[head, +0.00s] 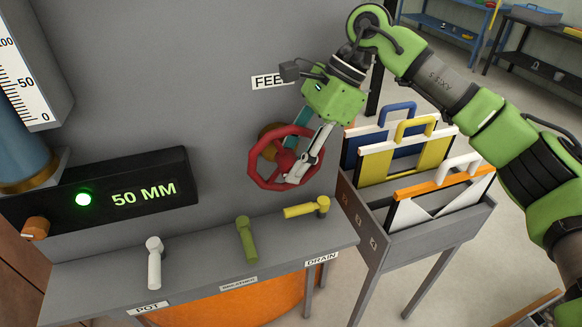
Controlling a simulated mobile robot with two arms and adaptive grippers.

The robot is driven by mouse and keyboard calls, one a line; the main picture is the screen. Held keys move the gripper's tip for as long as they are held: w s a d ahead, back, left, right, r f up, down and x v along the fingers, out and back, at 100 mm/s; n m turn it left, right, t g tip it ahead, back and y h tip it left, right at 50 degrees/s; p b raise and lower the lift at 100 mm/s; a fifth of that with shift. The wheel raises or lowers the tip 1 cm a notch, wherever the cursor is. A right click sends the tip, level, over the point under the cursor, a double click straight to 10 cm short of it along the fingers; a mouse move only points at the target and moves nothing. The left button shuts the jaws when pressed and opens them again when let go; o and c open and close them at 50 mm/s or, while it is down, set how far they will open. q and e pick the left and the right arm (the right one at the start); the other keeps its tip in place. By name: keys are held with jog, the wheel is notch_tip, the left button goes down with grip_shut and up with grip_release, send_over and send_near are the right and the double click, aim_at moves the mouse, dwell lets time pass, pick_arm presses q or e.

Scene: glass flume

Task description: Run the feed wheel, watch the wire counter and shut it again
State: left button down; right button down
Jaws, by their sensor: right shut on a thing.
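The red feed wheel (253,167) is mounted on the grey panel, below the FEED label (268,81). My right gripper (299,172) reaches down to it from the upper right and is shut on the wheel near its right side. The gripper fingers hide part of the rim and hub. The wire counter (120,195) is a black box on the left. It reads 50 MM in green, and its round green lamp (83,199) is lit. My left gripper is not in view.
An orange knob (36,228) is at the counter's left end. A rack (430,232) with blue, yellow and orange-edged panels stands right of the panel. A ruled scale (22,80) is upper left.

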jog(key=shift+d+y+b, duration=0.1)
jog(key=shift+y+b, duration=0.3)
jog(key=c, duration=1.3)
grip_release()
jog(key=v, duration=1.2)
jog(key=shift+w, duration=0.25)
jog(key=shift+d+f, duration=0.1)
